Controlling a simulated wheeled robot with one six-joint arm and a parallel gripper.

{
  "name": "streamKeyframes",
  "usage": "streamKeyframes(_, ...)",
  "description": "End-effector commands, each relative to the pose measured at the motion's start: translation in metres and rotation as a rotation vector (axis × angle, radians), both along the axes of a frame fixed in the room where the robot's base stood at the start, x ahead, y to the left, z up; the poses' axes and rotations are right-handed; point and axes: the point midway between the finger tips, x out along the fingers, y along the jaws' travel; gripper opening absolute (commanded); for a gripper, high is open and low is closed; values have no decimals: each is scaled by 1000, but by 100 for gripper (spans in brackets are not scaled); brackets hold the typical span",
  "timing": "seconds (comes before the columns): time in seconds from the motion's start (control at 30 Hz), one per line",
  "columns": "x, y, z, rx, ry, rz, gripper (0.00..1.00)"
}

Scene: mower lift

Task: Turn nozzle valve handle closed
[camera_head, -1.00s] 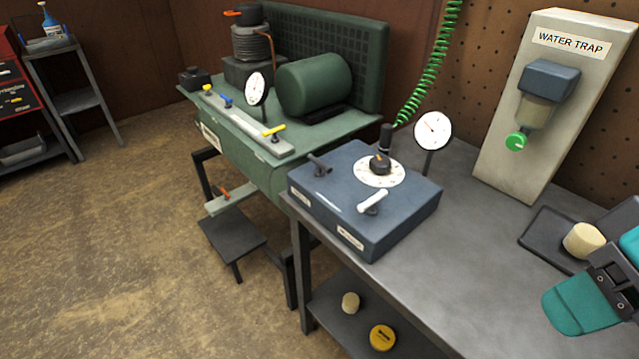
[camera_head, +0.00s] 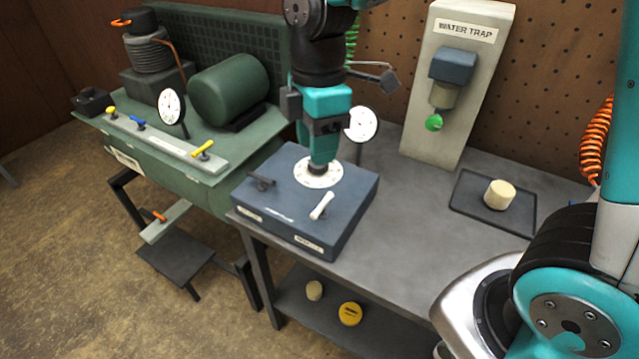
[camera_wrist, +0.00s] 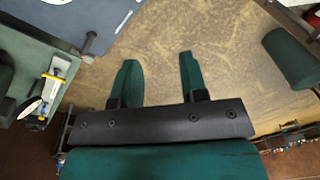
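The blue-grey control box (camera_head: 285,225) sits on the bench. It carries a black handle (camera_head: 262,182), a white handle (camera_head: 322,207) and a round white dial (camera_head: 318,173) with a dark knob. Small front labels are unreadable, so I cannot tell which handle is the nozzle valve. My gripper (camera_head: 323,152) points down and overlaps the dial in the head view, partly hiding the knob. In the wrist view my gripper (camera_wrist: 158,75) has its fingers apart, with only floor showing between them. The box's edge (camera_wrist: 92,22) shows at upper left there.
Left of the box stands a green compressor table (camera_head: 135,140) with yellow and blue handles and a gauge (camera_head: 171,106). A second gauge (camera_head: 362,124) is behind my arm. The WATER TRAP panel (camera_head: 420,115) and a tray (camera_head: 470,205) lie right.

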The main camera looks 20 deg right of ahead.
Motion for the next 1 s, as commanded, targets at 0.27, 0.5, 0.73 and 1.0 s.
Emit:
streamKeyframes(0.27,60,-7,-10,-90,73,506,40)
streamKeyframes(0.5,70,-11,-25,-100,98,625,40)
streamKeyframes(0.73,62,-16,-65,-99,102,624,40)
streamKeyframes(1.0,52,-24,-126,-98,102,622,40)
